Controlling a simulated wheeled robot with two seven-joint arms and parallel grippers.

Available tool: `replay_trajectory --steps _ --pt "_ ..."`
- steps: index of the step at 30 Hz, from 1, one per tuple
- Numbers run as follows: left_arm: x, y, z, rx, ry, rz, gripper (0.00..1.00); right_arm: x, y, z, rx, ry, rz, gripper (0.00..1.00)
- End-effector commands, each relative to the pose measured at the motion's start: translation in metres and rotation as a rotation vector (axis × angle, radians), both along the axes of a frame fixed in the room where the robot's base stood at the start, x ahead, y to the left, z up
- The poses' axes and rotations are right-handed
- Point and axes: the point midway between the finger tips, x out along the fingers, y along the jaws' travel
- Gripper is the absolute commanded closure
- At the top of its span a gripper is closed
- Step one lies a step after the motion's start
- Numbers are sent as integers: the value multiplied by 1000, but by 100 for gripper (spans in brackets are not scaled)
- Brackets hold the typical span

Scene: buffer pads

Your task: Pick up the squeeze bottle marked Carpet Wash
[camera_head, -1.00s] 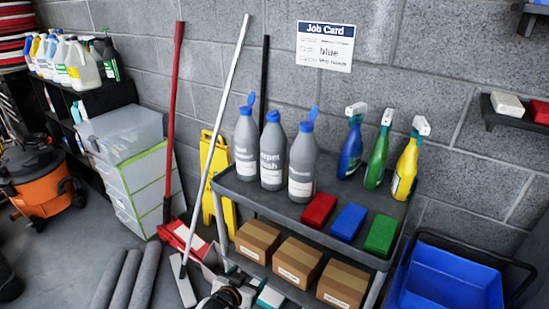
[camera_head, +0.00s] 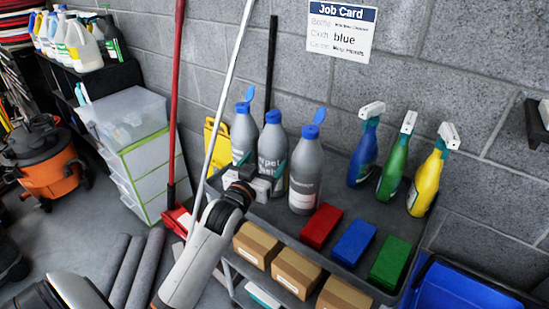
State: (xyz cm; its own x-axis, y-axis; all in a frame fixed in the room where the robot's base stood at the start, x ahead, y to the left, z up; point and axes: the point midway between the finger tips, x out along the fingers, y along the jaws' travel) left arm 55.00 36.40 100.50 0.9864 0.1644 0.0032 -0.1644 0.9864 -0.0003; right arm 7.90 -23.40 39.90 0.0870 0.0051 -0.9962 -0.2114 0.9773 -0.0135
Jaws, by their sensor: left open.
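Three grey squeeze bottles with blue caps stand upright at the left end of the grey cart's top shelf (camera_head: 330,238). The middle one (camera_head: 273,142) has a label partly reading "rpet" and "ash", consistent with Carpet Wash; its lower part is partly hidden by my left gripper. The left bottle (camera_head: 243,132) and the right bottle (camera_head: 306,165) stand on either side of it. My left gripper (camera_head: 248,179) is open and empty, in front of the left and middle bottles, low by their bases. I cannot tell whether it touches either. My right gripper is not in view.
Red (camera_head: 321,226), blue (camera_head: 353,243) and green (camera_head: 389,262) blocks lie in front of the bottles. Blue, green and yellow spray bottles (camera_head: 427,182) stand to the right. A white mop handle (camera_head: 229,90) and red handle (camera_head: 175,100) lean close on the left.

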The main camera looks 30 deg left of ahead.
Motion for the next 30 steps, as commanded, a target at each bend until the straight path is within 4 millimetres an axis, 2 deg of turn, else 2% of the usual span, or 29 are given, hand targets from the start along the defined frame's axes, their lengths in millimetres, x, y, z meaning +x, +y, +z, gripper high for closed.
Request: replay_trajectory --steps 1,4,8,12,16,20,26,30 --pt "7 1 1 1 0 0 20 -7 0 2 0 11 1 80" --pt "13 2 0 1 1 0 20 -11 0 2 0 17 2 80" --pt "22 4 0 1 0 -1 20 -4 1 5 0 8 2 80" --pt "42 9 -2 1 1 0 20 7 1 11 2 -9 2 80" --pt "58 11 -3 0 1 0 20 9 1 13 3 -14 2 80" --pt "64 12 -4 1 1 -1 20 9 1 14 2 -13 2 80" --pt "64 12 -5 1 1 -1 20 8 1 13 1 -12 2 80" --pt "64 12 -5 1 1 -1 41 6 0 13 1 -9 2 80"
